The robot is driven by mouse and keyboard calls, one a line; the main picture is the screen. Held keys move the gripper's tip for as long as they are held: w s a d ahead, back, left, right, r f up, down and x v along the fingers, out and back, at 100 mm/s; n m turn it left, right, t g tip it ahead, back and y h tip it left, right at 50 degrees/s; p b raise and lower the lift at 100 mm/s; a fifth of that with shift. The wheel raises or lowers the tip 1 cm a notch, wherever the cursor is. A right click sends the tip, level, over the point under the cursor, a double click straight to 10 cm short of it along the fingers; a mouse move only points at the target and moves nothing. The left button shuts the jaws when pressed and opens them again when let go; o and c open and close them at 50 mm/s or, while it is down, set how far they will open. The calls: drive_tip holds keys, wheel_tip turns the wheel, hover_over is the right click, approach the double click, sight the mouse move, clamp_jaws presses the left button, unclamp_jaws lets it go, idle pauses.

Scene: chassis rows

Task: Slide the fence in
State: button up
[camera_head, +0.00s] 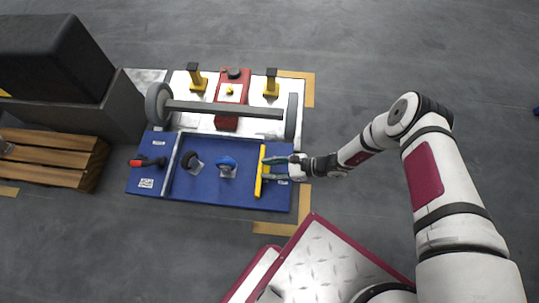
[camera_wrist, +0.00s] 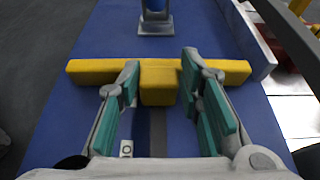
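The fence is a yellow bar (camera_head: 262,172) standing across the right part of the blue board (camera_head: 215,195). In the wrist view the fence (camera_wrist: 95,71) spans the board from side to side, with a short yellow tab (camera_wrist: 158,84) at its middle pointing towards me. My gripper (camera_head: 268,168) reaches in from the right at the fence. In the wrist view the green-padded fingers of my gripper (camera_wrist: 160,88) stand either side of the tab, with narrow gaps seeming to show. A dark groove (camera_wrist: 157,130) runs along the board below the tab.
On the board stand a blue-topped piece (camera_head: 226,163), a black round piece (camera_head: 189,160), a grey divider (camera_head: 172,165) and a red-handled tool (camera_head: 146,162). A wheeled axle (camera_head: 225,109) lies behind, by a red jack (camera_head: 232,95).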

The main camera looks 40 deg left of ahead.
drive_tip(key=shift+o, duration=1.1)
drive_tip(key=shift+s+a, duration=0.15)
drive_tip(key=v, duration=1.2)
drive_tip(key=shift+f, duration=0.1)
